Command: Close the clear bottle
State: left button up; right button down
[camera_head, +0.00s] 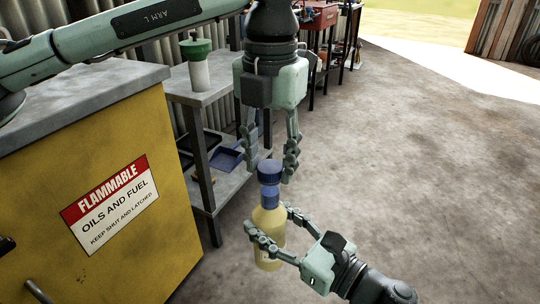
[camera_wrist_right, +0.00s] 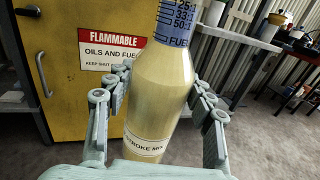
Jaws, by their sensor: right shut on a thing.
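The clear bottle (camera_head: 268,220) holds pale yellow liquid and stands nearly upright, held in the air. My right gripper (camera_head: 274,238) is shut on its body from the lower right. The right wrist view shows the bottle (camera_wrist_right: 160,95) between the fingers, with a blue marked band (camera_wrist_right: 177,22) on its neck. A dark blue cap (camera_head: 269,168) is at the bottle's top; I cannot tell how tightly it sits. My left gripper (camera_head: 270,162) points down from above, open, its fingers on either side of the cap with visible gaps. The cap is outside the right wrist view.
A yellow flammables cabinet (camera_head: 100,190) with a grey top stands at the left. A red bench stands farther back. The concrete floor (camera_head: 420,160) at right is clear.

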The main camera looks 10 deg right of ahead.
pick_arm(q)
grip_shut()
jog(key=m, duration=0.5)
jog(key=shift+m, duration=0.4)
jog(key=m, duration=0.6)
jog(key=shift+o, duration=2.4)
grip_release()
notch_tip(320, 180, up, 12)
